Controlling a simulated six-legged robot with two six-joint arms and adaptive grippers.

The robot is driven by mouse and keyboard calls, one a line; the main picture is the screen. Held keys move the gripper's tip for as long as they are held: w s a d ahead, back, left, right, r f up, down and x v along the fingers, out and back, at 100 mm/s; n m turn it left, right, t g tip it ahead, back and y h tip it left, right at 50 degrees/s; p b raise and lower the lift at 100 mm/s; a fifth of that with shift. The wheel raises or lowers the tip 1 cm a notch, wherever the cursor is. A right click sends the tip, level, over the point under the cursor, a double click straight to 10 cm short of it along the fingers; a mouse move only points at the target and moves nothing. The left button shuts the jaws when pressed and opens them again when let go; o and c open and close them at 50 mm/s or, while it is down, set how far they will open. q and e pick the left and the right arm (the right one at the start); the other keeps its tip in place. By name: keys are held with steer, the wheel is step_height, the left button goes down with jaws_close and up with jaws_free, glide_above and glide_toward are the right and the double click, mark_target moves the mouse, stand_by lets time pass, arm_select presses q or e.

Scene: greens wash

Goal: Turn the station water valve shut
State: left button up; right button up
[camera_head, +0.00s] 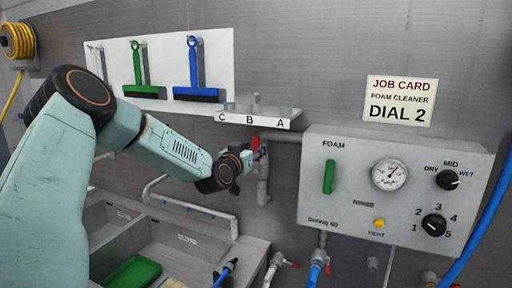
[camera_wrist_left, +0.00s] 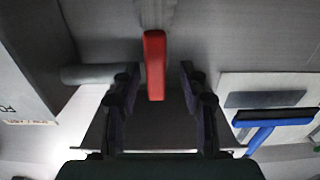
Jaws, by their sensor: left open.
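The station water valve has a red lever handle (camera_head: 256,146) on the grey pipe at the left of the foam control box. It also shows in the left wrist view (camera_wrist_left: 154,65), where it looks like a red bar. My left gripper (camera_head: 243,170) is at the valve, partly in front of it in the head view. In the left wrist view my left gripper (camera_wrist_left: 156,78) is open, with one finger on each side of the handle's near end and a visible gap on both sides. My right gripper is not in view.
The foam control box (camera_head: 312,205) with gauge and dials stands right of the valve. A small shelf labelled C, B, A (camera_head: 248,121) is just above the gripper. Blue and green squeegees (camera_head: 194,70) hang on the left. A sink (camera_head: 120,245) lies below.

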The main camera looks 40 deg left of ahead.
arm_select(q)
steer(key=shift+w+f, duration=0.2)
steer(key=shift+w, duration=0.35)
steer(key=shift+s+d+r, duration=0.25)
steer(key=shift+d+r, duration=0.05)
steer(key=shift+d, duration=0.05)
steer(key=shift+s+d+r, duration=0.1)
steer(key=shift+s+r, duration=0.05)
steer(key=shift+s, duration=0.15)
steer(key=shift+c, duration=0.3)
steer(key=shift+s+r, duration=0.1)
steer(key=shift+s, duration=0.15)
steer(key=shift+c, duration=0.8)
steer(key=shift+a, duration=0.2)
steer(key=shift+c, duration=0.7)
steer(key=shift+w+a+f, duration=0.2)
steer(key=shift+w+f, duration=0.1)
steer(key=c, duration=0.3)
steer(key=shift+w+d, duration=0.1)
steer(key=shift+w, duration=0.05)
jaws_close()
